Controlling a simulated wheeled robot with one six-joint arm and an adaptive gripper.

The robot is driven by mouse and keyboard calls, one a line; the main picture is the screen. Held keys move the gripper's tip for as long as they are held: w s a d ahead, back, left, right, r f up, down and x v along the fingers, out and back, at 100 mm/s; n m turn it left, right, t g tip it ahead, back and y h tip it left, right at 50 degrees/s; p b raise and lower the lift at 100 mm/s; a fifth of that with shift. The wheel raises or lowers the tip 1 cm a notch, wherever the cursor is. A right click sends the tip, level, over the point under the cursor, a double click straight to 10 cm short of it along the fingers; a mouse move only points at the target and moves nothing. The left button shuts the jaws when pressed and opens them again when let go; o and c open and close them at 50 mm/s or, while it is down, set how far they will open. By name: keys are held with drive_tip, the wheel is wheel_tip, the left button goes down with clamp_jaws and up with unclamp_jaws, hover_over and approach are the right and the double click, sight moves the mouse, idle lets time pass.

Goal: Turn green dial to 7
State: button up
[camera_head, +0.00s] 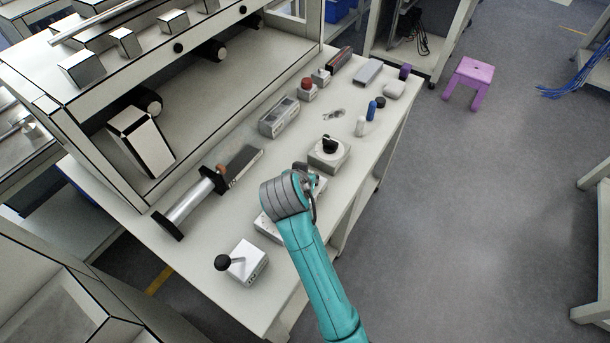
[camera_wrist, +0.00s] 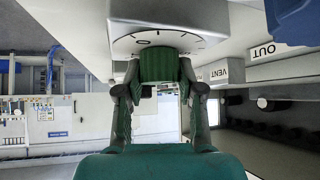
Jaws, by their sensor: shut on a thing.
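The green dial (camera_wrist: 158,66) is in the wrist view, in front of a round white scale plate (camera_wrist: 192,41) on a pale grey housing (camera_wrist: 150,9). A "0" and several tick marks show on the plate; other numerals are hidden or too small to read, so I cannot tell the dial's setting. My gripper (camera_wrist: 159,84) is shut on the dial, with one finger on each side. In the head view, my wrist and arm cover the dial and most of my gripper. Part of a pale box (camera_head: 267,229) shows beside my wrist.
A box with a black knob (camera_head: 330,146) stands just beyond my wrist. A lever box (camera_head: 246,264) stands nearer, and a cylinder device (camera_head: 190,201) lies to the left. Boxes labelled VENT (camera_wrist: 220,74) and OUT (camera_wrist: 264,51) are at the wrist view's right.

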drive_tip(key=o, duration=1.1)
drive_tip(key=shift+o, duration=0.2)
drive_tip(key=v, duration=1.2)
drive_tip(key=shift+w, duration=0.1)
